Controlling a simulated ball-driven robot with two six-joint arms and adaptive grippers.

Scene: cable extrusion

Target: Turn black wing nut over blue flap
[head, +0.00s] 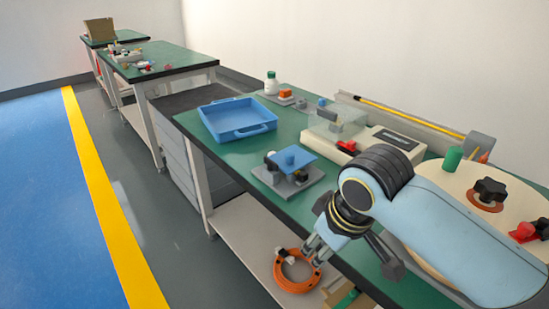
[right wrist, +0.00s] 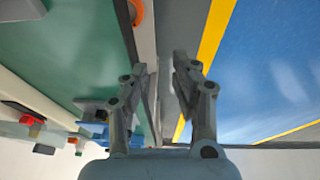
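A small grey fixture plate (head: 275,180) lies near the front edge of the green table and carries the blue flap (head: 293,157). A small dark part (head: 300,175) sits under the flap's right side; it may be the black wing nut, but it is too small to tell. My right gripper (head: 312,250) points down past the table's front edge, apart from the fixture and to its lower right. In the right wrist view its fingers (right wrist: 160,66) are spread with nothing between them. My left gripper is not in view.
An orange cable coil (head: 286,282) is on the lower shelf, below my right gripper. A blue tray (head: 236,130) stands left of the fixture. A scale with a clear cover (head: 335,128) is behind it. A cream reel with a black star knob (head: 490,190) is at right.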

